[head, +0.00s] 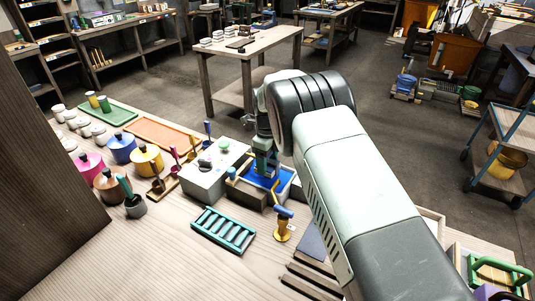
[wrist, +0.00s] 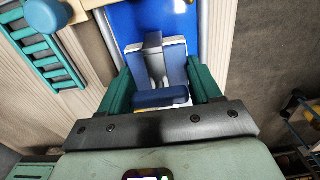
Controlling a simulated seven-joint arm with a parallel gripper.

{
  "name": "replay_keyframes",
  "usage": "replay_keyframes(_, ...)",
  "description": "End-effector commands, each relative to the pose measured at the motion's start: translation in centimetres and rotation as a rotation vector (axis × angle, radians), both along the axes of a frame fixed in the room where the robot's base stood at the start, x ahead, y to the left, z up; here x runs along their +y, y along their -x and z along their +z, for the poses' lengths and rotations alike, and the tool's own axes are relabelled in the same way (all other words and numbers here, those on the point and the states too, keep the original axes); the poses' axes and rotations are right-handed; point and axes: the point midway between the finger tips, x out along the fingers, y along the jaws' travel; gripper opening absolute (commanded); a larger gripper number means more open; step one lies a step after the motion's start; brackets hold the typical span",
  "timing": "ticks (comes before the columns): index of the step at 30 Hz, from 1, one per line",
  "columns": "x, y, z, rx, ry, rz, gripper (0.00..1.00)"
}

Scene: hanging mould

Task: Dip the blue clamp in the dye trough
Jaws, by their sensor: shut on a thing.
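My gripper (head: 265,168) points down over the dye trough (head: 285,191), a grey box with bright blue dye inside. In the wrist view my gripper (wrist: 160,78) has its teal fingers shut on the blue clamp (wrist: 160,97), which has blue and grey parts between them. The blue dye of the trough (wrist: 150,18) fills the picture beyond the clamp. In the head view the clamp is mostly hidden by the gripper. I cannot tell whether its lower end touches the dye.
A grey box with a pale green knob (head: 205,178) stands left of the trough. A teal rack (head: 223,231) and a yellow stand with a blue top (head: 282,224) are in front. Colored pots (head: 146,160) stand further left. The front table area is mostly clear.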

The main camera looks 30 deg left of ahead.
Motion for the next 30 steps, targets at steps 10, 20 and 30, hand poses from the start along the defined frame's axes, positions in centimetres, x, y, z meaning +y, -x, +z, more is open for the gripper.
replay_keyframes(10,0.0,0.0,-3.2,0.001,0.0,0.001,0.25)
replay_keyframes(20,0.0,0.0,-5.6,0.0,0.0,0.001,0.25)
replay_keyframes(30,0.0,0.0,-6.1,-0.001,-0.001,0.001,0.25)
